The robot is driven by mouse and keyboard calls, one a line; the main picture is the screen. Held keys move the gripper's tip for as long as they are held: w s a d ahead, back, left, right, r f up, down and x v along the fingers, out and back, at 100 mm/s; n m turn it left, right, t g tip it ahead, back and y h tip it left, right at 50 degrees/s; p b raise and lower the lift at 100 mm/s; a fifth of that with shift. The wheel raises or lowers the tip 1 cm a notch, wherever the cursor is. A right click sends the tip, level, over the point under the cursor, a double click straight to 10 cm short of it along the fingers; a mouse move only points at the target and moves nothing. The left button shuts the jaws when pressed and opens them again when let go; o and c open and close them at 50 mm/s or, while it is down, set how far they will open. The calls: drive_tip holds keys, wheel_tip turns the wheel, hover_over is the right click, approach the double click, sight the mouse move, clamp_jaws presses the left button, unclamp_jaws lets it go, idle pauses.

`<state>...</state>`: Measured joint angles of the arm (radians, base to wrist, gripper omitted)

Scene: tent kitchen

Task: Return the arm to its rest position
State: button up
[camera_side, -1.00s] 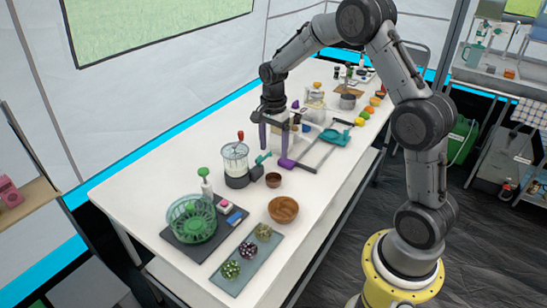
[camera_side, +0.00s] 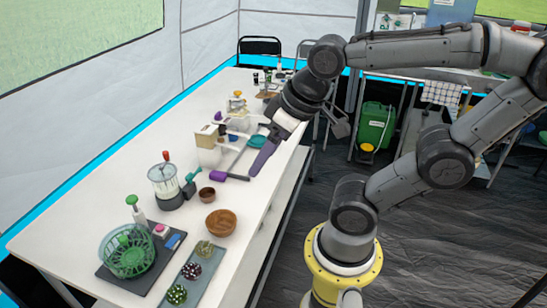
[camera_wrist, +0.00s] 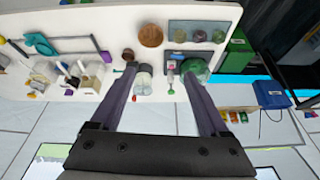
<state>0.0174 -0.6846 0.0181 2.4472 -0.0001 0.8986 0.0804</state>
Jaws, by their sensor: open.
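My gripper (camera_side: 262,158) hangs over the right-hand edge of the white table (camera_side: 115,133) in the side view, tilted, with a purple finger pointing down and left. In the wrist view my gripper (camera_wrist: 161,70) shows two purple fingers spread wide apart with nothing held between them. The table's objects appear beyond the fingers. In the side view my arm reaches out to the right and bends back toward the table. The second finger is hard to make out there.
On the table are a blender (camera_side: 165,187), a wooden bowl (camera_side: 220,223), a green basket (camera_side: 128,252), a tray with several small balls (camera_side: 192,270), and a grey frame (camera_side: 236,160) near my gripper. A green canister (camera_side: 376,128) stands on the floor behind. Dark floor right of the table is open.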

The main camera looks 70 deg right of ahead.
drive_tip(key=shift+s+a+f+n, duration=0.15)
drive_tip(key=shift+s+f+n, duration=0.1)
drive_tip(key=shift+s+n, duration=0.45)
